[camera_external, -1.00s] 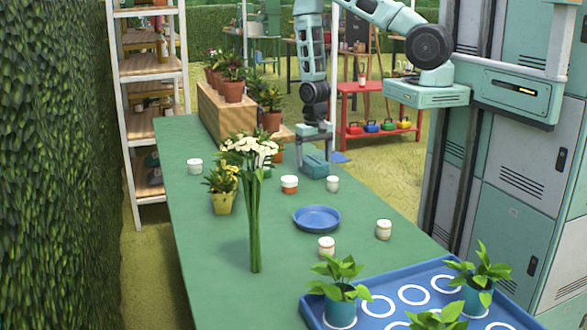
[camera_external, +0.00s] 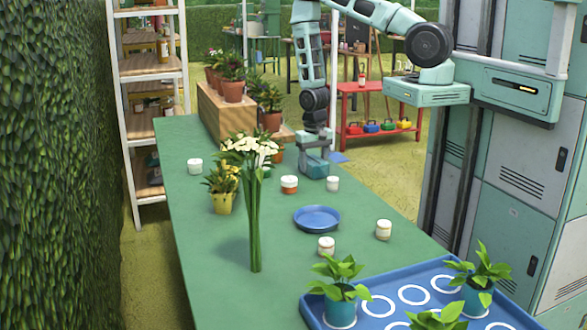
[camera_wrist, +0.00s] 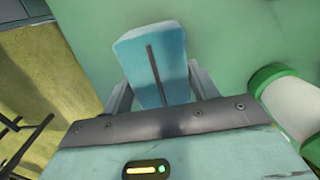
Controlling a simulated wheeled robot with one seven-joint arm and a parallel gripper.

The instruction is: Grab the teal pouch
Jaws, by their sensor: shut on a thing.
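The teal pouch (camera_wrist: 165,45) is a pale blue-teal block shape with a dark line down its middle. In the wrist view it stands between the two fingers of my gripper (camera_wrist: 155,78), which is shut on it. In the external view my gripper (camera_external: 314,160) points down at the right edge of the green table, near the far end. The pouch shows only as a small teal shape at the fingertips there, at or just over the tabletop; I cannot tell if it touches.
A white jar (camera_external: 332,184) and an orange-banded jar (camera_external: 289,185) stand close to my gripper. A blue plate (camera_external: 317,219), a yellow pot (camera_external: 222,202) and tall white flowers (camera_external: 255,215) are nearer the camera. Potted plants on a wooden stand (camera_external: 222,118) are behind left.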

